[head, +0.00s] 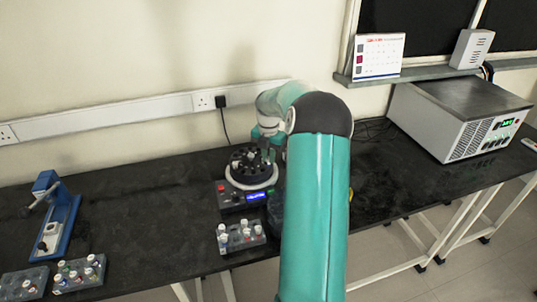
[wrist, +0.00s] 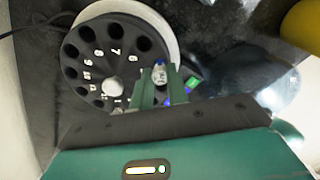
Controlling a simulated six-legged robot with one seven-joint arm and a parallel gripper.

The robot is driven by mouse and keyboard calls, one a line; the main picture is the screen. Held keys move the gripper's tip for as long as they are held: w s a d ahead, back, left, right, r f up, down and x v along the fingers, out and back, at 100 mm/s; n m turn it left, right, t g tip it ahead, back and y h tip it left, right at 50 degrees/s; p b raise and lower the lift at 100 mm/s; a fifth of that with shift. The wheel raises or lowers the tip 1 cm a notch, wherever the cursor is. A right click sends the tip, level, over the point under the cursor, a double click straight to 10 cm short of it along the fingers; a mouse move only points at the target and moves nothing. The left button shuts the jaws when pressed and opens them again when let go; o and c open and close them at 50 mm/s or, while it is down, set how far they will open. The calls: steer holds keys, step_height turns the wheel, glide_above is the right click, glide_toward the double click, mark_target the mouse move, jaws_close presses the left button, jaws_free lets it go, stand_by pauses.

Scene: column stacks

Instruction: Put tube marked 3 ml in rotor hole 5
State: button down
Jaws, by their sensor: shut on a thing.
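My gripper (wrist: 161,88) is shut on a small tube (wrist: 160,72) with a blue cap. The tube is over the right part of the black rotor (wrist: 100,45), on the side near the printed 6. I cannot read its volume mark, and I cannot tell whether its lower end is in a hole. Numbers from 6 to about 11 show beside dark, empty-looking holes. The number 5 and its hole are hidden behind the tube and fingers. In the head view the rotor (head: 247,160) sits in the centrifuge (head: 228,198), with my gripper (head: 268,152) at its right side.
A grey rack (head: 240,245) with several capped tubes stands in front of the centrifuge. Two more racks, one holding several tubes (head: 80,275), are at the lower left, near a blue device (head: 55,215). A large instrument (head: 460,115) stands at the right.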

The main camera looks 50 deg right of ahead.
steer(key=shift+f, duration=0.1)
steer(key=c, duration=1)
jaws_free()
steer(key=shift+o, duration=0.2)
steer(key=shift+r, duration=3)
